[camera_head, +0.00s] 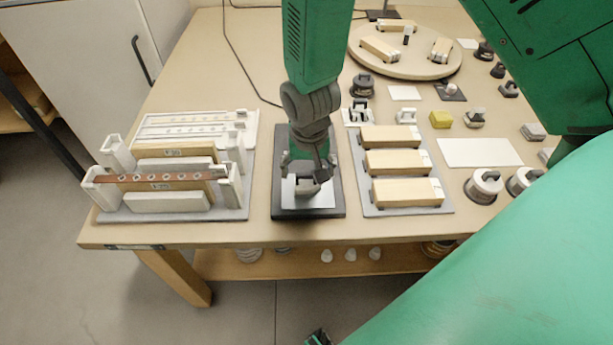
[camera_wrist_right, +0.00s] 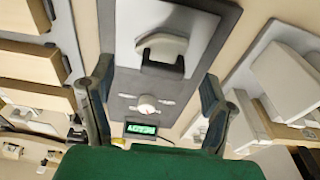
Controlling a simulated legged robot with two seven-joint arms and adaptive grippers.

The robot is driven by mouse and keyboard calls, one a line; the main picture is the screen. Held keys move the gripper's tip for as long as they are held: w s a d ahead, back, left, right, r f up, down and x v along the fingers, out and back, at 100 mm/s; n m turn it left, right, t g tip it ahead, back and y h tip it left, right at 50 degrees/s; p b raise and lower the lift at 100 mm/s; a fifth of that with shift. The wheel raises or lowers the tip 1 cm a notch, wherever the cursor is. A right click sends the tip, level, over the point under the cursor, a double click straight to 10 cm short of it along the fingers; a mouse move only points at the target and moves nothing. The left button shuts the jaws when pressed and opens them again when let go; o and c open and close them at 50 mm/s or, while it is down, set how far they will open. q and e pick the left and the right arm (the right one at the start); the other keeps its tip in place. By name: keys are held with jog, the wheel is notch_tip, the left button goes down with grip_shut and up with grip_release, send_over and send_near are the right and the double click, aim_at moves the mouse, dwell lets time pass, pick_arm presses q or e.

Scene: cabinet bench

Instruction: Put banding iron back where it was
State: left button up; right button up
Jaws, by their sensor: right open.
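The banding iron (camera_wrist_right: 163,52), a grey block with a dark handle, sits on a pale metal plate of the dark base station (camera_wrist_right: 112,35) in the right wrist view. In the head view the iron (camera_head: 306,187) is partly hidden under my right gripper (camera_head: 308,162), on the dark base (camera_head: 280,205). My right gripper (camera_wrist_right: 157,92) is open above the station, its fingers spread to either side. The iron shows beyond the fingertips, and I see no grip on it.
A rack of upright panels (camera_head: 165,180) stands left of the station. A grey tray (camera_head: 395,209) with wooden blocks lies to the right. The station's knob (camera_wrist_right: 147,104) and lit green display (camera_wrist_right: 141,129) are near the gripper. A round turntable (camera_head: 405,66) stands behind.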

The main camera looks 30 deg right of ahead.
aim_at(308, 189)
notch_tip(308, 189, up, 7)
jog(key=shift+s+a+p, duration=0.4)
jog(key=shift+s+p, duration=0.05)
dwell(0.3)
